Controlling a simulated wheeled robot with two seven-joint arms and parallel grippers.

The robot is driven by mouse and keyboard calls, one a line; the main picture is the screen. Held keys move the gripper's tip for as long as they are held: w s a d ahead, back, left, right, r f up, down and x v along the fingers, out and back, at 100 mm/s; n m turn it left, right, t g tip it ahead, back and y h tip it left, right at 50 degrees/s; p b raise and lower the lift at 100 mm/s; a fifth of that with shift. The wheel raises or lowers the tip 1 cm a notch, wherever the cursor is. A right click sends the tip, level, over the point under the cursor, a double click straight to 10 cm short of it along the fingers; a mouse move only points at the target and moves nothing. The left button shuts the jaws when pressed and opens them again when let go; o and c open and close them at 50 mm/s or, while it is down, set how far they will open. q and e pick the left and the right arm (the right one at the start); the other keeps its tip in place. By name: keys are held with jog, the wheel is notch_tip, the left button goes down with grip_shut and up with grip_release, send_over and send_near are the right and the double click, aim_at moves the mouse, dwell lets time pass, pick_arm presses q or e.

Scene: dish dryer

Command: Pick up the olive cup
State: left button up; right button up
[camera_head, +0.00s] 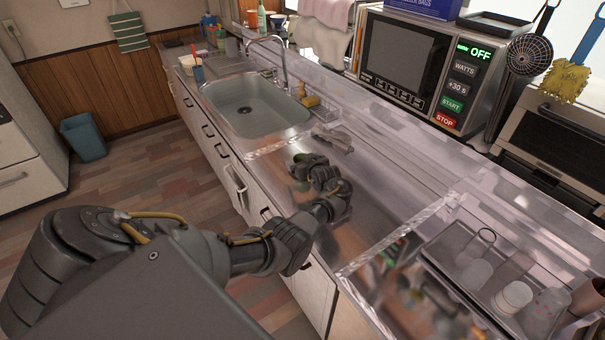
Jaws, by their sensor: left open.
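My left gripper (311,170) is over the steel counter, between the sink and the drying tray, with its arm coming in from the left. Its jaws are open. A small patch of dark green (299,158) shows at the fingers; it looks like the olive cup, mostly hidden by the gripper. I cannot tell whether the fingers touch it. My right gripper is not in view.
The sink (256,104) lies beyond the gripper, with a faucet (281,62) behind it. A tray (455,240) with several cups is at the right. A microwave (411,72) stands behind.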

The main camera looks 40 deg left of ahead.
pick_arm(q)
jog(key=shift+w+a+f, duration=0.1)
jog(key=shift+a+f, duration=0.05)
jog(key=shift+a, duration=0.05)
jog(key=shift+d, duration=0.1)
jog(key=c, duration=1.2)
jog(key=shift+r, duration=0.3)
jog(key=shift+r, duration=0.55)
jog(key=s+d+r, duration=0.2)
jog(key=d+r, duration=0.1)
jog(key=r, duration=0.1)
jog(key=s+d+r, duration=0.3)
jog(key=d, duration=0.1)
jog(key=s+d+r, duration=0.3)
jog(key=d+r, duration=0.1)
jog(key=shift+s+d+r, duration=0.1)
jog(key=shift+s+r, duration=0.1)
jog(key=shift+r, duration=0.1)
